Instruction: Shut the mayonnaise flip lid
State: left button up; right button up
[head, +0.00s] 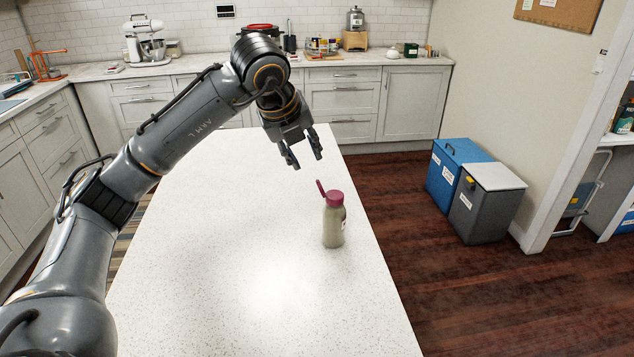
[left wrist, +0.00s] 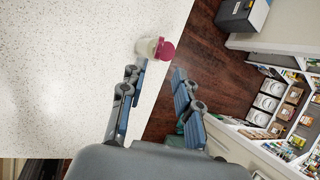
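The mayonnaise bottle (head: 333,229) stands upright near the right edge of the white counter (head: 210,220). Its body is pale grey-green and its cap (head: 335,198) is dark red. The flip lid (head: 321,187) is open and sticks up at the cap's left side. My left gripper (head: 305,161) is open and empty, above the counter, up and left of the bottle, and not touching it. In the left wrist view the bottle (left wrist: 146,47) and its red cap (left wrist: 165,49) show beyond the spread fingers (left wrist: 153,93). My right gripper is not in view.
The counter around the bottle is clear. A blue bin (head: 453,168) and a grey bin (head: 486,210) stand on the wooden floor to the right. A back counter holds a stand mixer (head: 145,45) and other kitchen items. Shelves with goods (left wrist: 285,115) show in the left wrist view.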

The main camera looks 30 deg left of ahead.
aim_at(321, 188)
pick_arm(q)
jog(key=p+x, duration=0.2)
jog(key=x, duration=0.9)
jog(key=shift+w+f, duration=0.1)
grip_shut()
